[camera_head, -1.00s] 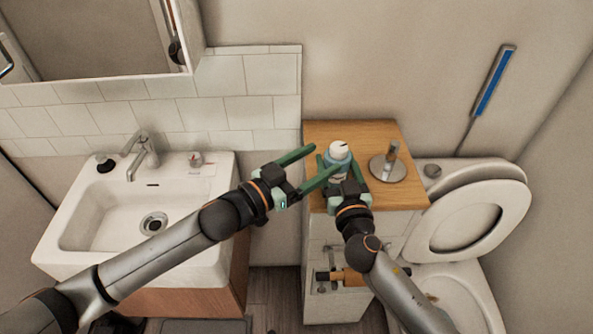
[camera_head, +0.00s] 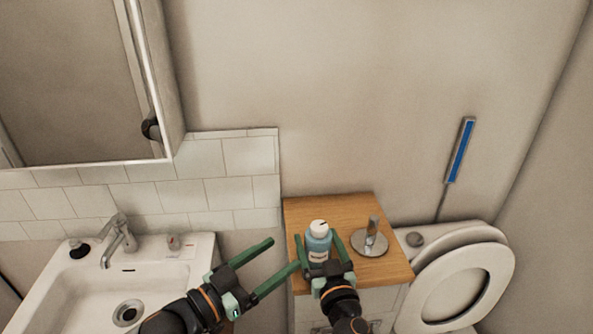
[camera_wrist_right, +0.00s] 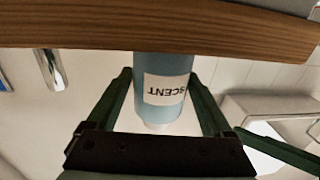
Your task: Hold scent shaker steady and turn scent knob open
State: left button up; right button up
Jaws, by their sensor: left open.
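The scent shaker (camera_head: 318,246) is a blue bottle with a white cap (camera_head: 319,226) and a white label, upright on the wooden cabinet top (camera_head: 300,211). The cap carries a small dark mark. My right gripper (camera_head: 317,236) has one finger on each side of the bottle, with narrow gaps showing; it is open around it. In the right wrist view the shaker (camera_wrist_right: 164,98) appears upside down between the fingers, its label reading SCENT and its base hidden by the wood edge. My left gripper (camera_head: 283,255) is open and empty, left of the shaker, one fingertip close to my right gripper.
A metal holder on a round base (camera_head: 370,241) stands right of the shaker. The sink (camera_head: 60,295) with its faucet (camera_head: 119,240) is at left, under a mirror cabinet (camera_head: 70,80). The toilet (camera_head: 465,285) is at right. A blue-handled brush (camera_head: 461,151) hangs on the wall.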

jog(key=shift+o, duration=0.9)
jog(key=shift+s, duration=0.15)
